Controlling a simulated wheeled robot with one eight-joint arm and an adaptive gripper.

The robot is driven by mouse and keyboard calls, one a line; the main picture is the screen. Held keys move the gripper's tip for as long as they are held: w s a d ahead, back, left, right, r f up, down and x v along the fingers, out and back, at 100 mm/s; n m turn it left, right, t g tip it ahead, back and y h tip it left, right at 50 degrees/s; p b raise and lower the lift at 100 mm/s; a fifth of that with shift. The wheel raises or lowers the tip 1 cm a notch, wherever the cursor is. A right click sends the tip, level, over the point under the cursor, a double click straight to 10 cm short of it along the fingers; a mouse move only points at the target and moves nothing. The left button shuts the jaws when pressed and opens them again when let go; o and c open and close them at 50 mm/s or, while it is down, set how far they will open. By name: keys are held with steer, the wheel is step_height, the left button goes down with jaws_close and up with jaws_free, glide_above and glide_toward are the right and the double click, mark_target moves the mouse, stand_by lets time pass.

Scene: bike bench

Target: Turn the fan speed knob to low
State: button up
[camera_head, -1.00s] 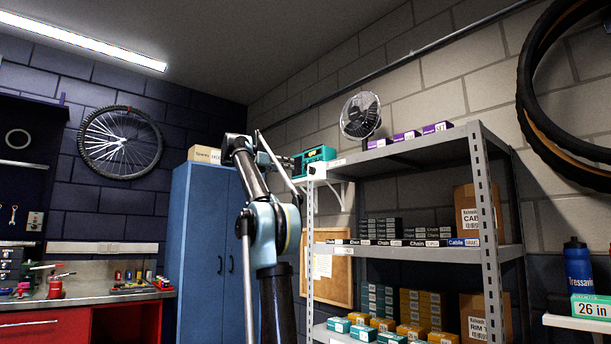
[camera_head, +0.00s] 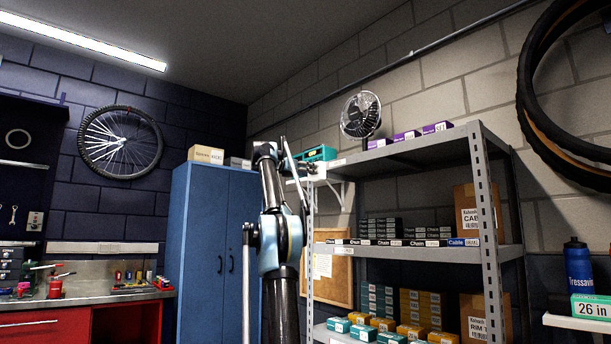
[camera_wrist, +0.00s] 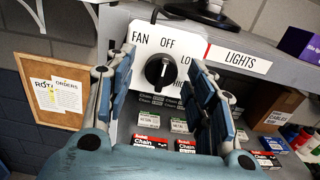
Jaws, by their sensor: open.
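The fan speed knob (camera_wrist: 159,71) is round and black, on a white plate (camera_wrist: 143,41) marked FAN, OFF, LO and a partly hidden lower label. Its pale pointer mark looks turned up toward OFF. My gripper (camera_wrist: 161,62) is open in the wrist view, with one blue-grey finger left of the knob and one right of it. The knob shows between them with gaps on both sides; I cannot tell how far ahead it is. In the head view my gripper (camera_head: 290,166) is by the shelf's upper left corner, and the knob cannot be made out.
The fan (camera_head: 361,116) stands on the metal shelf's top (camera_head: 410,153), near purple boxes (camera_head: 408,135). A teal box (camera_head: 319,153) is behind my gripper. A LIGHTS label (camera_wrist: 238,59) is right of the plate. A blue cabinet (camera_head: 205,240) stands left of my arm.

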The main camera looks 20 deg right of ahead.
steer(key=c, duration=1.1)
